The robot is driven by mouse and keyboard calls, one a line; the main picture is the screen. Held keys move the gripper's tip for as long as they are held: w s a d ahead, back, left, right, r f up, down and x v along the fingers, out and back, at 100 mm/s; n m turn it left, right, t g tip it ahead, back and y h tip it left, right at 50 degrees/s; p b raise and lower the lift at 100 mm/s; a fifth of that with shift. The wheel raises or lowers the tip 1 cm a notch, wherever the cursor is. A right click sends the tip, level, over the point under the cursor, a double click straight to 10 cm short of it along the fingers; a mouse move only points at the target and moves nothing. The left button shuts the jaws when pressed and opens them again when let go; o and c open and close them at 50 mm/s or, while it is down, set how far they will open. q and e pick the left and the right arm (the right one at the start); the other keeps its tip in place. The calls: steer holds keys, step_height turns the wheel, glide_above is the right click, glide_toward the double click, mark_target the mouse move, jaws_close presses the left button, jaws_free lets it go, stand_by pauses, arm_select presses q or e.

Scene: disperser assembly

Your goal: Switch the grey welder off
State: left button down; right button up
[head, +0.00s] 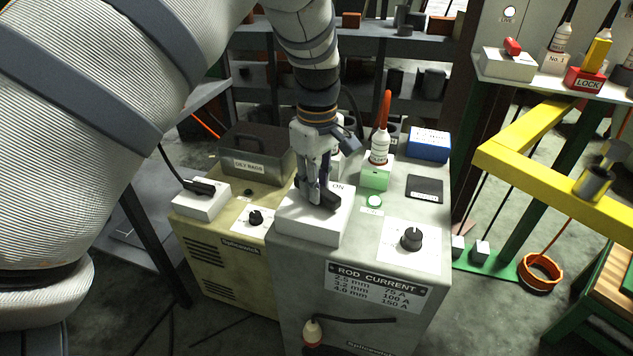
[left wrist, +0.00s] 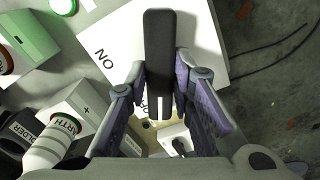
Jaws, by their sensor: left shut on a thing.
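The grey welder (head: 425,275) stands in the middle, with a "ROD CURRENT" plate on its front. On its top left is a white switch box (head: 298,226) marked "ON", with a black switch lever (head: 329,203). My left gripper (head: 316,196) reaches down from above at this lever and partly hides it. In the left wrist view the black lever (left wrist: 158,50) runs between the two fingers of my left gripper (left wrist: 161,75), which are shut on it. Part of the lettering beside the lever is covered. My right gripper does not show.
A beige welder (head: 222,262) with its own white switch box (head: 199,204) stands close on the left. A yellow rail (head: 540,185) is at right.

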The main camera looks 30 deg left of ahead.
arm_select(q)
steer(key=n, duration=0.4)
steer(key=shift+n, duration=0.7)
steer(key=c, duration=1.4)
jaws_free()
step_height(320, 180, up, 12)
